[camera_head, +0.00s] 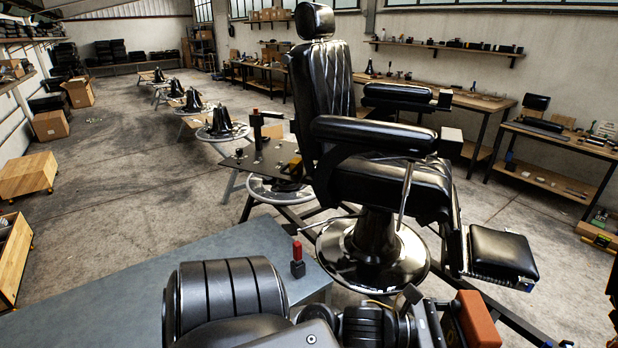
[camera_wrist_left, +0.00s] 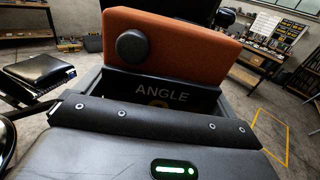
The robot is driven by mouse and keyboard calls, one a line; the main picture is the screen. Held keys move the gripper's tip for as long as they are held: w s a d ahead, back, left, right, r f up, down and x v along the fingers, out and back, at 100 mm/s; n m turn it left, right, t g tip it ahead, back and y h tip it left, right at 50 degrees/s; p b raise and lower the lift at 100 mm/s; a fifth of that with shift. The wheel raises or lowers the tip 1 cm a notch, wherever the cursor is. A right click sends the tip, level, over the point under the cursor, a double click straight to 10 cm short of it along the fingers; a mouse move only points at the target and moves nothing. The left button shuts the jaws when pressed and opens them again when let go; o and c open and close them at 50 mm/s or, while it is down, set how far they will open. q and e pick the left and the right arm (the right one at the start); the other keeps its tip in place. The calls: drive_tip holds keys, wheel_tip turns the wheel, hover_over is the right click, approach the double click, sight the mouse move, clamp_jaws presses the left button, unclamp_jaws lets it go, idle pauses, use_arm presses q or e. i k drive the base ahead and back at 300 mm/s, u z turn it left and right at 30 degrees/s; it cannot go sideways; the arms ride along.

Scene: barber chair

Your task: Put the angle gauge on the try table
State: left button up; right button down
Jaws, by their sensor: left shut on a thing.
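The angle gauge looks like an orange block (camera_head: 479,318) at the lower right of the head view. In the wrist view the orange plate (camera_wrist_left: 190,45) has a round dark knob, above a dark face marked "ANGLE" (camera_wrist_left: 162,92), partly hidden by my wrist housing. My left gripper (camera_head: 446,321) is shut on the gauge and holds it in front of the barber chair's base. Its fingertips are mostly hidden. I cannot tell for sure which surface is the try table; a dark tabletop (camera_head: 240,161) stands left of the chair. My right gripper is not in view.
The black barber chair (camera_head: 375,170) and its footrest (camera_head: 503,252) stand close beyond the gauge. A grey-blue tabletop (camera_head: 130,285) lies at left front, with a red-handled tool (camera_head: 297,262) at its edge. Workbenches (camera_head: 560,140) line the right wall. Open floor lies at left.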

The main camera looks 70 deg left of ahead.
sight(160, 303)
drive_tip(key=u, duration=1.65)
drive_tip(key=i, duration=1.65)
drive_tip(key=u, duration=1.75)
